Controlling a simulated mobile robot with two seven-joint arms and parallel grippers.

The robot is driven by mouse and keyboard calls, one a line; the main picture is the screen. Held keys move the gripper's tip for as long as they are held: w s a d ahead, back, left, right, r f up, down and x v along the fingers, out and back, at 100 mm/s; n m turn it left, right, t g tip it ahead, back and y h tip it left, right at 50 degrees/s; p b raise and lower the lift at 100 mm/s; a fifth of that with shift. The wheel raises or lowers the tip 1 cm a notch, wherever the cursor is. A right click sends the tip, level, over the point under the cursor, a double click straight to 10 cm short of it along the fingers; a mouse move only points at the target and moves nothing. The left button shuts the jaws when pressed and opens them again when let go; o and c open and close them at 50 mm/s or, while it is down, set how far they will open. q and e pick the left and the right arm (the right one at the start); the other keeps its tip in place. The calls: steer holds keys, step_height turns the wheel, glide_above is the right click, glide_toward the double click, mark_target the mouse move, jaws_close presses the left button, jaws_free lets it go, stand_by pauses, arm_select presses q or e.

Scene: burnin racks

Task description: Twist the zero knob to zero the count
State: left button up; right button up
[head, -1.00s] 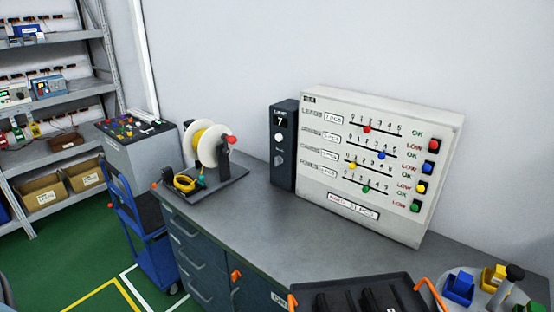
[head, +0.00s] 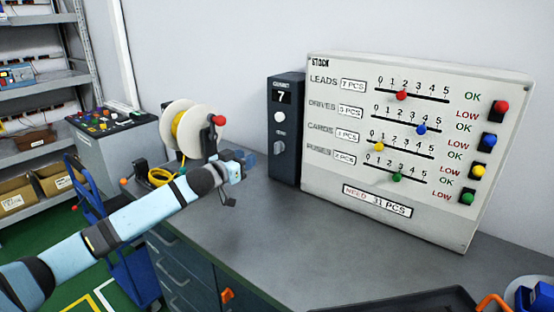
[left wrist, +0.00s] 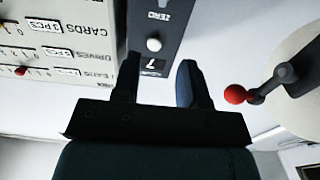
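The counter (head: 286,160) is a dark upright box on the bench against the wall. Its display reads 7. A round white button (head: 280,117) sits below the display, and a grey zero knob (head: 280,146) lower down. My left gripper (head: 248,158) is just left of the counter, apart from it, at about knob height. The left wrist view shows the counter upside down, with the white button (left wrist: 154,44), a ZERO label and the 7. There the gripper's two fingers are spread and empty; the knob is outside that view. My right gripper is not in view.
A white stock board (head: 410,150) with coloured sliders and buttons stands right of the counter. A cable reel (head: 188,130) with a red-knobbed crank is behind my left arm; the red knob (left wrist: 235,94) shows in the wrist view. The bench (head: 260,225) in front is clear.

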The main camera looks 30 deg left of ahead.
mark_target(275, 144)
arm_select(q)
steer(key=w, duration=0.9)
steer(key=w+d+f, duration=0.1)
steer(key=w, duration=0.4)
steer(key=shift+w, duration=0.15)
jaws_close()
